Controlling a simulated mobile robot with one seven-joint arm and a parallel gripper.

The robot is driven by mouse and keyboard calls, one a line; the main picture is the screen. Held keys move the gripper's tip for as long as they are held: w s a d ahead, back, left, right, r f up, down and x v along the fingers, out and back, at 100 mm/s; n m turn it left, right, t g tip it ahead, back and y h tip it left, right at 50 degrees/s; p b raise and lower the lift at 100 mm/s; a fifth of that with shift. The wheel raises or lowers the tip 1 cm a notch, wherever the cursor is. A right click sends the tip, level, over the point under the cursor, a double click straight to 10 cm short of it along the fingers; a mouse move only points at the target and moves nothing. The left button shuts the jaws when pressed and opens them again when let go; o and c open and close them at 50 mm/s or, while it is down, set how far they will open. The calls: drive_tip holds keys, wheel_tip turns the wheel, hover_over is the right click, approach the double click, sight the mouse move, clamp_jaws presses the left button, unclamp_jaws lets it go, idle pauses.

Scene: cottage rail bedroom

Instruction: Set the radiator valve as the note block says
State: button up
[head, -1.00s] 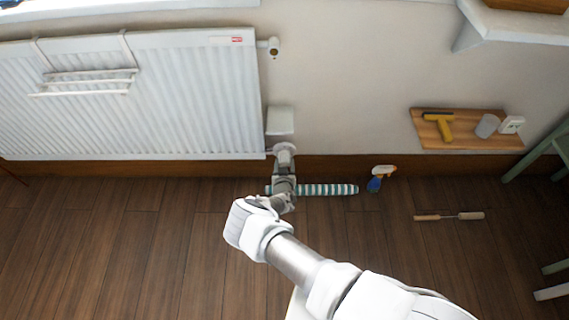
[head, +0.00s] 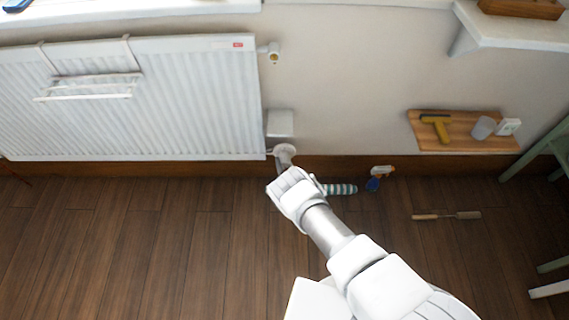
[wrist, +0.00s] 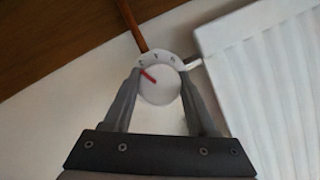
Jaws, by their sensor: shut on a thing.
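The radiator valve (wrist: 160,85) is a round white knob with a red pointer line and a pale collar with small dark marks behind it. In the wrist view the red line points to the upper left, and the marks are too small to read surely. My gripper (wrist: 161,76) is shut on the knob, one finger on each side. In the head view the valve (head: 285,150) shows low at the radiator's right end, and my own wrist hides the fingers. The white radiator (head: 200,100) hangs on the wall. I cannot make out a note block for certain.
A wooden board (head: 465,145) holds a yellow-handled tool (head: 436,126), a grey cup (head: 482,127) and a small white block (head: 508,126). On the floor lie a striped roll (head: 340,189), a spray bottle (head: 376,180) and a wooden-handled tool (head: 446,216). Floor at left is clear.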

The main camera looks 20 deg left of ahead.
drive_tip(key=m+y+b, duration=0.1)
drive_tip(key=m+y, duration=0.1)
drive_tip(key=m, duration=0.1)
drive_tip(key=shift+b, duration=0.3)
drive_tip(key=m+y, duration=0.1)
drive_tip(key=m, duration=0.2)
drive_tip(key=shift+m+t+y+b, duration=0.3)
drive_tip(key=shift+y+b, duration=0.1)
drive_tip(key=o, duration=1.4)
drive_tip(key=shift+c, duration=0.2)
